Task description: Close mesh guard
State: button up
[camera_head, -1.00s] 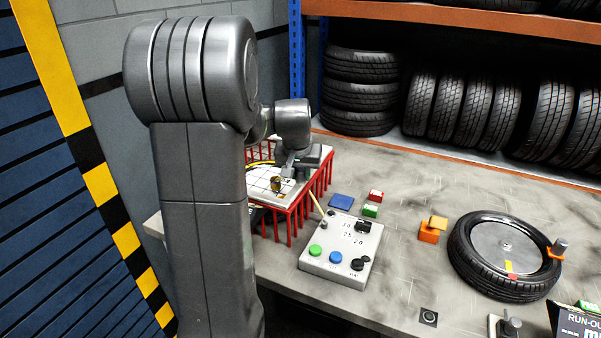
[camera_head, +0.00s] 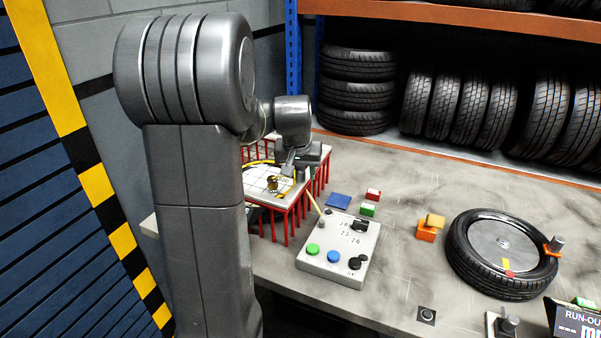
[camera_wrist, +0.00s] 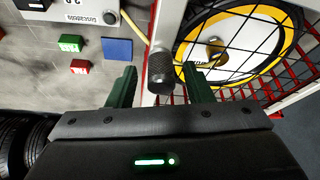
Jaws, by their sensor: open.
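The mesh guard (camera_head: 258,188) stands at the table's left end in the head view, a pale framed mesh panel over red bars. In the wrist view its white frame (camera_wrist: 167,22) and black mesh lie over a white disc with a yellow ring (camera_wrist: 222,28) and a brass-coloured hub. A dark knurled knob (camera_wrist: 161,72) is at the frame's edge. My gripper (camera_wrist: 160,69) is open, its two green fingers on either side of the knob, with visible gaps. In the head view my gripper (camera_head: 289,168) is over the guard's back right part, and its fingers are hard to make out.
A control box (camera_head: 338,240) with green, blue and black controls stands right of the guard. A blue pad (camera_head: 338,200), small red and green blocks and orange blocks (camera_head: 428,228) lie beyond it. A tyre (camera_head: 465,262) lies at right. Tyre shelves line the back.

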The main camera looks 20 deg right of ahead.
jog(key=v, duration=1.3)
jog(key=shift+b, duration=0.35)
jog(key=shift+a+f, duration=0.1)
jog(key=x, duration=0.9)
jog(key=p+x, duration=0.1)
jog(key=x, duration=0.3)
jog(key=shift+w+a+f, duration=0.15)
jog(key=shift+w+f, duration=0.1)
jog(key=shift+w, duration=0.25)
jog(key=shift+s+a+r, duration=0.1)
jog(key=shift+s+r, duration=0.1)
jog(key=shift+r, duration=0.25)
